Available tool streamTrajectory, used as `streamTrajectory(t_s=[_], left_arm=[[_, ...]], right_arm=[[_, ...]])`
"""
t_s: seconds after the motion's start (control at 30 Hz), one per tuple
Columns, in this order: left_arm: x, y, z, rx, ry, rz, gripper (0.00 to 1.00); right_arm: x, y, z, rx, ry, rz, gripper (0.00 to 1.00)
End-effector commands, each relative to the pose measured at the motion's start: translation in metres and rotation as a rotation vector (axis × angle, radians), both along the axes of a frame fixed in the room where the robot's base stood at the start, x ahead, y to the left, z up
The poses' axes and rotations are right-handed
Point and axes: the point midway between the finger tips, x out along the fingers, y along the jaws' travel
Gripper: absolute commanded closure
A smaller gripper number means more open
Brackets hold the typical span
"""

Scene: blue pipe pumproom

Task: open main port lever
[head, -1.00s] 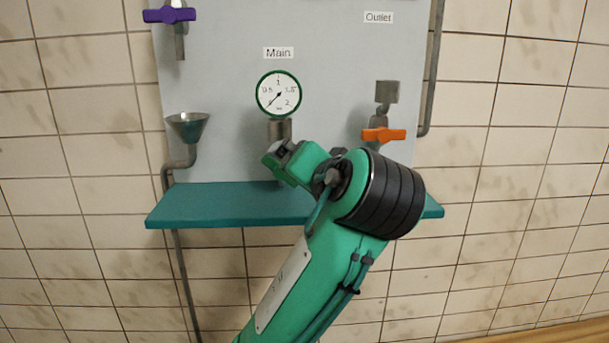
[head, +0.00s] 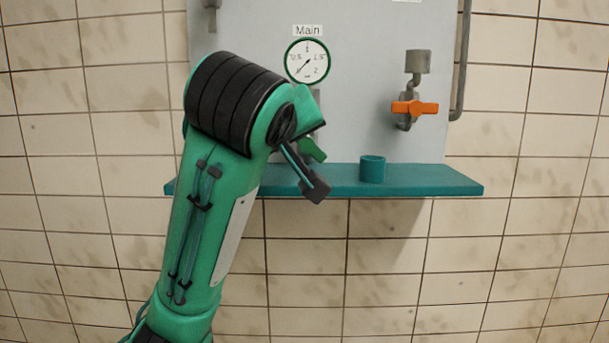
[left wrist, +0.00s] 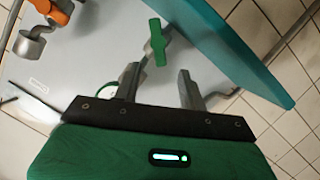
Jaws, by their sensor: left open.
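The green main port lever (head: 312,150) is below the round Main gauge (head: 307,61) in the head view, partly covered by my left arm. In the left wrist view the green lever (left wrist: 157,42) lies just beyond my left gripper (left wrist: 158,76). That gripper is open and empty, with the lever in line with the gap between its fingertips. Only a corner of the gauge's green rim shows beside the fingers there. In the head view my left arm hides the gripper's fingers. My right gripper is in neither view.
A teal shelf (head: 430,180) runs below the lever and carries a teal cup (head: 372,170) to its right. An orange-handled valve (head: 414,108) is on the grey panel at the right. The shelf (left wrist: 250,60) passes close to the lever in the left wrist view.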

Motion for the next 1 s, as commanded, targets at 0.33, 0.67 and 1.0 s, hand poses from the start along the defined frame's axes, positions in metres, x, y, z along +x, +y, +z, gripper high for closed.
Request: streamTrajectory(t_s=[0.33, 0.67, 1.0], left_arm=[[-0.019, 0.020, 0.004, -0.323, 0.051, -0.031, 0.58], [0.024, 0.008, -0.003, -0.328, 0.059, -0.028, 0.58], [0.086, -0.011, -0.022, -0.327, 0.056, -0.029, 0.58]], right_arm=[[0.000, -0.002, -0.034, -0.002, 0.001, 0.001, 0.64], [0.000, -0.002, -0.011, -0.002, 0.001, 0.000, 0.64], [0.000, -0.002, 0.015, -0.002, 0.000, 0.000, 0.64]])
